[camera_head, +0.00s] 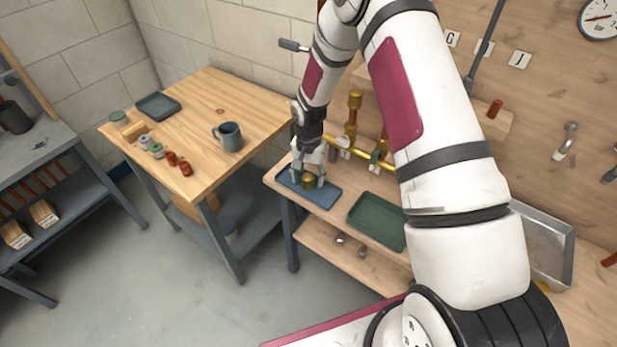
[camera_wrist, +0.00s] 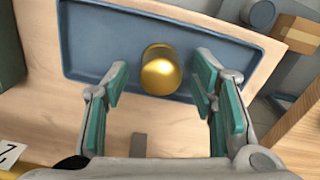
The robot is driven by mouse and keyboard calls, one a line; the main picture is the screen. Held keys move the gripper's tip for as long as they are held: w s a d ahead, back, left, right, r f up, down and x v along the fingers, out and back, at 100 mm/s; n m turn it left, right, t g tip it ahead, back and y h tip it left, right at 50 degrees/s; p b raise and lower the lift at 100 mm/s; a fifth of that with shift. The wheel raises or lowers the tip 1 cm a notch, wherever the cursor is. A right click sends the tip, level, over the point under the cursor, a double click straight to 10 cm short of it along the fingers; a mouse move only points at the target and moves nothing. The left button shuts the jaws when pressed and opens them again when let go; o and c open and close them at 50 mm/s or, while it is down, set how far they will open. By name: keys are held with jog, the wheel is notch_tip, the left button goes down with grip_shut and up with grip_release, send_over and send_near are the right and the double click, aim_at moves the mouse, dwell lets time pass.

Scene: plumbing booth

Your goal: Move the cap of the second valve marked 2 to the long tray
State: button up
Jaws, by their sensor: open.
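A brass cap (camera_head: 308,183) sits in the long blue tray (camera_head: 330,195) on the workbench. In the wrist view the cap (camera_wrist: 160,76) shows its rounded golden end, near the middle of the blue tray (camera_wrist: 85,40). My gripper (camera_head: 308,175) is over the tray, pointing down. In the wrist view its teal-padded fingers (camera_wrist: 162,88) are open, one on each side of the cap, with gaps on both sides. Brass valve pipework (camera_head: 352,115) stands behind the tray, partly hidden by my arm. Any number on the cap is not visible.
A dark green tray (camera_head: 378,220) lies right of the blue tray. A grey metal tray (camera_head: 545,245) is farther right. A side table (camera_head: 215,100) at left holds a mug (camera_head: 229,137) and small parts. A white tag (camera_wrist: 10,153) shows at the wrist view's lower left.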

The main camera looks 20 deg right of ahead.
notch_tip(320, 180, up, 11)
jog(key=b, duration=0.1)
notch_tip(320, 180, up, 12)
jog(key=n+t, duration=0.1)
jog(key=n, duration=0.1)
send_over(309, 175)
jog(key=s, duration=0.4)
jog(key=s+r+n+t, duration=0.2)
jog(key=s+r, duration=0.4)
jog(key=r, duration=0.3)
jog(key=s+r+n+t, duration=0.1)
jog(key=s+r, duration=0.3)
jog(key=s, duration=0.5)
jog(key=s+r+n+t, duration=0.1)
jog(key=s+r+n, duration=0.2)
jog(key=s, duration=0.6)
jog(key=shift+a+v, duration=0.2)
jog(key=shift+v, duration=0.65)
